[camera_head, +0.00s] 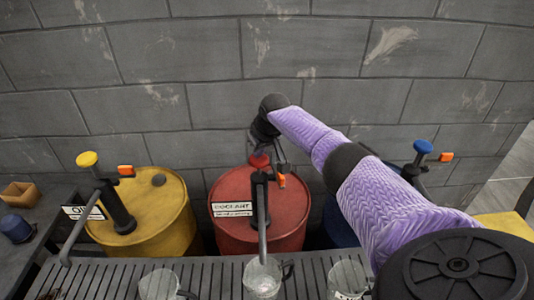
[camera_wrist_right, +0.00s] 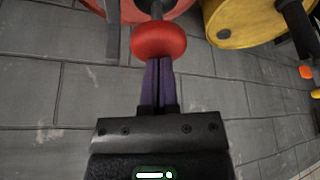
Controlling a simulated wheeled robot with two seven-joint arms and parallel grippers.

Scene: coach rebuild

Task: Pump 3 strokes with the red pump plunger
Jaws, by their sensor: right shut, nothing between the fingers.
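The red pump knob (camera_head: 259,161) tops the dark pump on the red drum (camera_head: 284,229) labelled COOLANT, in the middle of the head view. My right gripper (camera_head: 257,150) is just above and behind this knob, its fingers mostly hidden by the wrist. In the right wrist view the red knob (camera_wrist_right: 158,40) sits at the fingertips of the shut, empty gripper (camera_wrist_right: 159,62). I cannot tell whether the tips touch it. A glass jug (camera_head: 263,279) stands under the red pump's spout. My left gripper is not in view.
A yellow drum (camera_head: 150,240) with a yellow pump knob (camera_head: 87,159) stands left. More jugs (camera_head: 158,284) stand on the slatted grating (camera_head: 215,272). A block wall (camera_head: 200,60) closes the back.

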